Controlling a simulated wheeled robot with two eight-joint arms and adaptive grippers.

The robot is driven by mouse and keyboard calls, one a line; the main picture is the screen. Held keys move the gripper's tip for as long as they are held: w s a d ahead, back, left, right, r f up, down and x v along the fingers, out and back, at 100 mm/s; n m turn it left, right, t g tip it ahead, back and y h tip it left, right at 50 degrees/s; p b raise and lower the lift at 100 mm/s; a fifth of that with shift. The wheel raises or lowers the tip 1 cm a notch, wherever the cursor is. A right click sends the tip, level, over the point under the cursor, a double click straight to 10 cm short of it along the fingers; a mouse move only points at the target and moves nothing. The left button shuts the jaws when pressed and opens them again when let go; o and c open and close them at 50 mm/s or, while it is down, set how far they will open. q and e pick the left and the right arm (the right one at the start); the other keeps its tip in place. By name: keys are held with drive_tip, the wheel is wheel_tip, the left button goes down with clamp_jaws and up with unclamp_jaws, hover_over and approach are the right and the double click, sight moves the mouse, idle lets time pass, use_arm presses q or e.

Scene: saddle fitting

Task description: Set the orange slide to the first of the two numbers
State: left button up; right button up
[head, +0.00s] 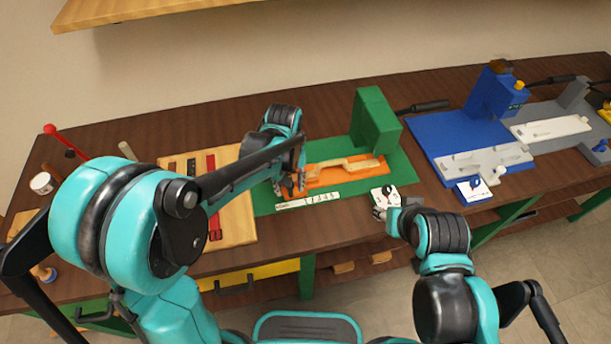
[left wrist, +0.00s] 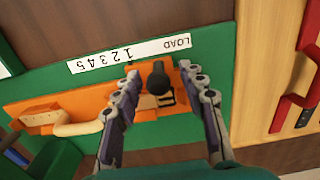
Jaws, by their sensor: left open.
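The orange slide (head: 350,170) lies on the green fixture base (head: 405,172). It also shows in the left wrist view (left wrist: 82,102), with a wooden-coloured piece on it and an upright black knob (left wrist: 159,82) near its LOAD end. The white scale strip (head: 308,201) runs along its near side, reading LOAD and 1 to 5 in the left wrist view (left wrist: 142,51). My left gripper (head: 289,184) is open, its fingers on either side of the knob; I cannot tell whether they touch it. My right gripper (head: 380,212) is by a white card (head: 385,195); its jaws are unclear.
A green block (head: 375,122) stands behind the slide. A wooden board (head: 238,230) with red and dark pieces lies to the left. A blue fixture (head: 440,132) and a grey one stand to the right. The card's small print is unreadable.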

use_arm(q)
drive_tip(key=shift+r+p, duration=2.05)
drive_tip(key=shift+r, duration=0.85)
drive_tip(key=shift+f, duration=0.1)
drive_tip(key=shift+s+a+r, duration=0.25)
drive_tip(key=shift+a+r, duration=0.05)
drive_tip(key=shift+r, duration=0.05)
drive_tip(key=s+a+r+m+t+b, duration=0.3)
drive_tip(key=s+a+t, duration=0.4)
drive_tip(key=s+a, duration=0.3)
drive_tip(key=shift+s+a+r+b, duration=0.25)
drive_tip(key=shift+s+r+b, duration=0.2)
drive_tip(key=shift+s, duration=0.65)
